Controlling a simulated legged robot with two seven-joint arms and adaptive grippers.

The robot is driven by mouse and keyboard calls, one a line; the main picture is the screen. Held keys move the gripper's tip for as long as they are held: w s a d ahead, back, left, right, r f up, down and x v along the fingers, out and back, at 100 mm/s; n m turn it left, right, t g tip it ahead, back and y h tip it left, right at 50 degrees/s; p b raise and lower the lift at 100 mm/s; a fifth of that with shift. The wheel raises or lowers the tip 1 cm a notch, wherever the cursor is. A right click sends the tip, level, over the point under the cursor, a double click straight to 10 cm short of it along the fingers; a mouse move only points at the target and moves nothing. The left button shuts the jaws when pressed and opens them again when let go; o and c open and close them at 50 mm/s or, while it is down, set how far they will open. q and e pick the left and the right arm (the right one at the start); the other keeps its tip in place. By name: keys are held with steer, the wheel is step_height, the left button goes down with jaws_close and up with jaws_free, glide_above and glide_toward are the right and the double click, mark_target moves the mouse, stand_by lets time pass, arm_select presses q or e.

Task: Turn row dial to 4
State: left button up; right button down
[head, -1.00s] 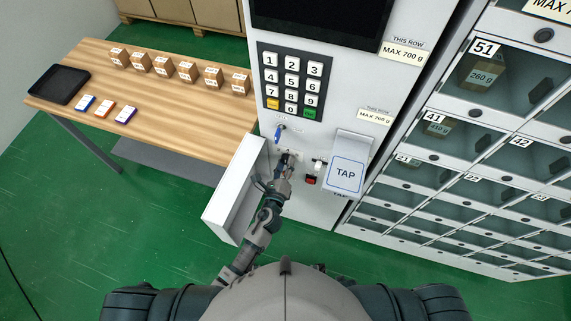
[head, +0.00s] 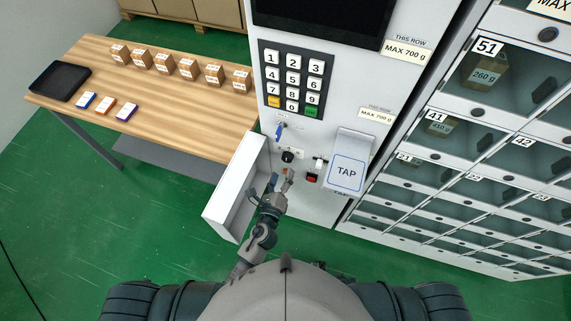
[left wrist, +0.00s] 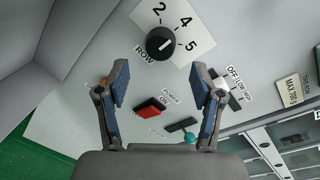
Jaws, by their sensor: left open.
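The row dial is a round black knob (head: 288,156) on the white machine front, below the keypad. In the left wrist view the dial (left wrist: 161,44) sits on a white plate marked ROW with 2, 4 and 5. Its white mark slants up and right, seemingly toward the 4, though the mark is small. My left gripper (head: 280,178) is just below the dial, apart from it. In the left wrist view the left gripper (left wrist: 162,88) has its fingers spread and nothing between them. My right gripper is out of view.
A blue handle (head: 278,132) is above the dial. A red switch (left wrist: 150,108) and an OFF/LOW/HIGH switch (left wrist: 222,84) are close by. The TAP reader (head: 346,172) sticks out at right.

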arm_select(q)
steer(key=v, duration=0.6)
stand_by(0.5)
